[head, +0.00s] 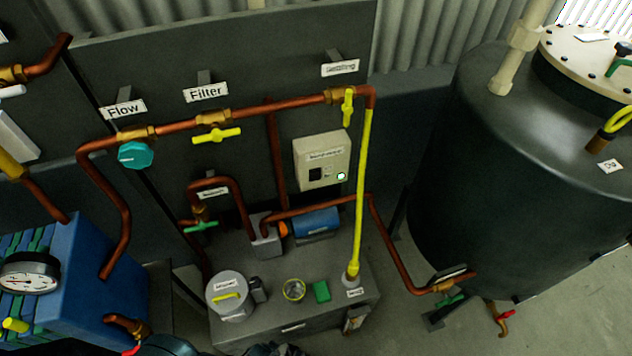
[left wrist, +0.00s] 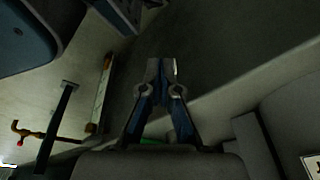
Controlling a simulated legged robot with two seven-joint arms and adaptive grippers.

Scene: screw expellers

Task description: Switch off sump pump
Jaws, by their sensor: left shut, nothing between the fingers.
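A beige control box (head: 322,160) is mounted on the dark wall panel in the head view. It carries a small label too blurred to read, a black switch (head: 316,174) on its lower left and a round green light (head: 341,176), which looks lit. A blue motor-like pump (head: 316,222) sits below the box on the grey tank. My left gripper (left wrist: 162,66) shows in the left wrist view with its fingers together and nothing between them. It is apart from the box, which does not show in that view. My right gripper is not in view.
Copper pipes run around the box, and a yellow pipe (head: 362,190) stands just right of it. A grey sump tank (head: 290,325) with a lidded drum (head: 230,297) lies below. A large dark tank (head: 540,180) stands at right and a blue filter press (head: 95,270) at left.

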